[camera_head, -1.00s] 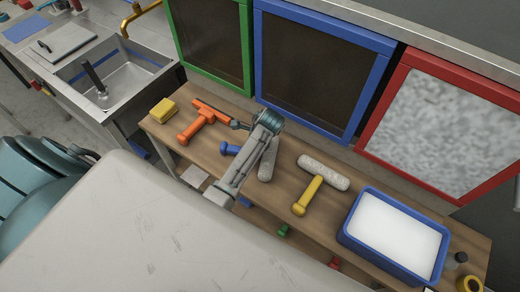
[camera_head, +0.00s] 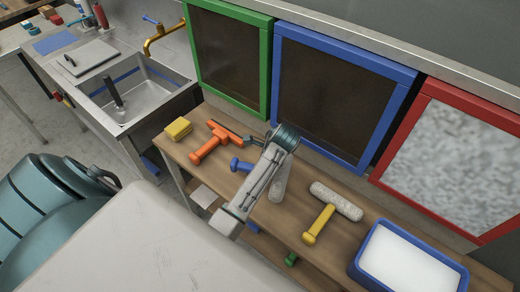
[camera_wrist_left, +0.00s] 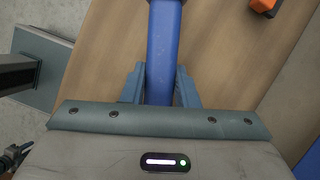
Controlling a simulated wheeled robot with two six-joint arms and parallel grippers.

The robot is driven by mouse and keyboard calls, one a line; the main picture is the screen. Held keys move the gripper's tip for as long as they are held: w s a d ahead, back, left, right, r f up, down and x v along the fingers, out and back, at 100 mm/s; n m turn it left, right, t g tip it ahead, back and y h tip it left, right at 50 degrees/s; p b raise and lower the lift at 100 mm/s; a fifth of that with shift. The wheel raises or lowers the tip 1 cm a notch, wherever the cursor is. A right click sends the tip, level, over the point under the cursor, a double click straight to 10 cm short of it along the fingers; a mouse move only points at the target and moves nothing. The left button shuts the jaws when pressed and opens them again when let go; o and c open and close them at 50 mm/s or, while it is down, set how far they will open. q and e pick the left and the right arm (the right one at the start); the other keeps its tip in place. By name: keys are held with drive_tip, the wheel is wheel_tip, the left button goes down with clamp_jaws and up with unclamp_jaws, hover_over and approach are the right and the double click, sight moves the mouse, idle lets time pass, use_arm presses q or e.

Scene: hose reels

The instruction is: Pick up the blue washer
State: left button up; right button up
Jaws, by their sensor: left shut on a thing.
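The blue washer has a blue handle (camera_head: 241,165) and a pale fluffy roller (camera_head: 279,184). It is at the wooden bench, between the orange squeegee and the yellow-handled washer, and my left arm crosses in front of its middle. In the left wrist view, my left gripper (camera_wrist_left: 160,88) is shut on the blue handle (camera_wrist_left: 163,45), with one finger on each side. I cannot tell whether the washer is clear of the bench top. My right gripper is not in view.
On the bench (camera_head: 299,208) are an orange squeegee (camera_head: 210,148), a yellow sponge (camera_head: 178,128), a yellow-handled washer (camera_head: 320,222) and a blue tub (camera_head: 367,235) with white contents. Green, blue and red framed panels stand behind. A sink (camera_head: 135,100) is at left.

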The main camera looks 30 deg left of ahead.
use_arm(q)
drive_tip(key=s+d+b, duration=0.1)
drive_tip(key=s+d, duration=0.1)
drive_tip(key=s, duration=0.5)
drive_tip(key=s+d+r+b, duration=0.1)
drive_tip(key=s, duration=0.7)
drive_tip(key=shift+s+d, duration=0.15)
drive_tip(key=shift+d, duration=0.2)
drive_tip(key=o, duration=0.5)
drive_tip(key=c, duration=0.4)
